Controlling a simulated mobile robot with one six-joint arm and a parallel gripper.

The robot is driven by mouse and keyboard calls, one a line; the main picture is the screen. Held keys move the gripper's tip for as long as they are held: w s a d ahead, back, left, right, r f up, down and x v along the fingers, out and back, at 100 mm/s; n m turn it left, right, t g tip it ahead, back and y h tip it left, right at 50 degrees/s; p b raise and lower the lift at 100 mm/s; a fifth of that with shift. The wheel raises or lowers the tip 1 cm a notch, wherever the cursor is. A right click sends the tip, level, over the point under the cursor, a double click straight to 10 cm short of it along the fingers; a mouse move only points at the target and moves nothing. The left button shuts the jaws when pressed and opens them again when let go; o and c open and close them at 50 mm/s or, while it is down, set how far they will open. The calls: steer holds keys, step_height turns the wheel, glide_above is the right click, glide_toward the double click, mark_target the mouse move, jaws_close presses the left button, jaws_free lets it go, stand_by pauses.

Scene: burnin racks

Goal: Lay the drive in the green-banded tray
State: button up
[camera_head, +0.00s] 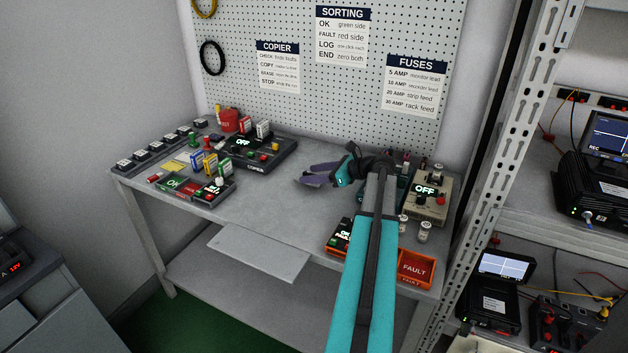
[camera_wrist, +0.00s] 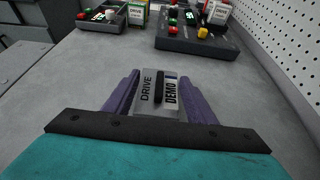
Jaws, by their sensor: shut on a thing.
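My gripper (camera_wrist: 160,82) is shut on a grey drive (camera_wrist: 146,104) with a "DRIVE" and "DEMO" label. The drive lies between the purple fingers in the wrist view, above the grey bench top. In the head view my gripper (camera_head: 316,177) is over the middle of the bench, and the drive is hard to make out there. I cannot surely pick out the green-banded tray; a dark, greenish-edged thing (camera_head: 403,190) is partly hidden behind my arm. An orange tray marked "FAULT" (camera_head: 417,268) sits at the bench's front right.
The copier (camera_head: 262,157) stands at the back, left of my gripper, with drives upright in it. A unit with green and red panels (camera_head: 178,184) is at the left. A control box showing "OFF" (camera_head: 428,197) stands at the right. The bench middle (camera_head: 262,205) is clear.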

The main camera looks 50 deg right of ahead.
steer(key=shift+f, duration=1.3)
steer(key=shift+f, duration=0.15)
steer(key=o, duration=1.1)
steer(key=shift+r, duration=0.2)
steer(key=b+v, duration=0.1)
steer(key=v, duration=1.1)
steer(key=shift+f, duration=0.1)
